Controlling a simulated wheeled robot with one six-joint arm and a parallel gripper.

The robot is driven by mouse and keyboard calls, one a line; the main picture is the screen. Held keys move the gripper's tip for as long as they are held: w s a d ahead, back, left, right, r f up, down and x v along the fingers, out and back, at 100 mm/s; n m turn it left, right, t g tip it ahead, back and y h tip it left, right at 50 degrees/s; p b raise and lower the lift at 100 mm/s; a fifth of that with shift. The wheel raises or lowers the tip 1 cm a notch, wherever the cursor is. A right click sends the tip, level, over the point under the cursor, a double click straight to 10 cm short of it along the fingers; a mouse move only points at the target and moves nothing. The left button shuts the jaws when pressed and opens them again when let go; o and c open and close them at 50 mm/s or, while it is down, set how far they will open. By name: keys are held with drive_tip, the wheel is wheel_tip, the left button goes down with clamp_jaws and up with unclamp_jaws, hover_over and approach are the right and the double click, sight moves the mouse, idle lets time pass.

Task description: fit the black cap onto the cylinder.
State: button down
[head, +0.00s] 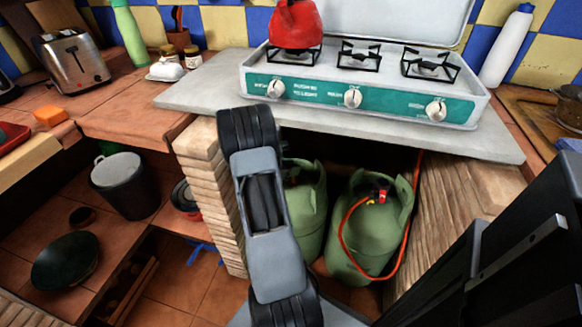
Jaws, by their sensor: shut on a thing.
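Two green gas cylinders stand in the recess under the stove. The left cylinder (309,205) is partly hidden behind my arm, and its top cannot be made out. The right cylinder (352,245) has a red and dark fitting (381,194) on top, with an orange hose (343,235) running from it. I cannot make out the black cap in this view. My arm rises through the middle of the picture, in front of the left side of the recess. My gripper does not show.
A stove (310,97) with a red kettle (296,25) stands on the counter slab (195,95). Brick walls (212,165) bound the recess. A bucket (122,185) and a dark pan (65,260) are at lower left. A toaster (75,62) stands at upper left.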

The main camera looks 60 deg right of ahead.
drive_tip(key=shift+f+b, duration=0.8)
drive_tip(key=shift+f, duration=0.3)
drive_tip(key=c, duration=0.6)
unclamp_jaws()
drive_tip(key=shift+r+p, duration=0.3)
drive_tip(key=shift+r, duration=0.15)
wheel_tip(320, 180, up, 3)
drive_tip(key=shift+r+p, duration=0.1)
drive_tip(key=shift+p, duration=0.7)
drive_tip(key=s+a+r+p, duration=0.1)
drive_tip(key=s+a+r, duration=0.1)
drive_tip(key=a+r, duration=0.1)
drive_tip(key=s+a+r+p, duration=0.1)
drive_tip(key=s+a+r, duration=0.2)
drive_tip(key=a, duration=0.1)
drive_tip(key=s+a+r+p, duration=0.2)
drive_tip(key=s+a+r, duration=0.1)
drive_tip(key=a, duration=0.1)
drive_tip(key=shift+s+a, duration=0.1)
drive_tip(key=shift+s, duration=0.1)
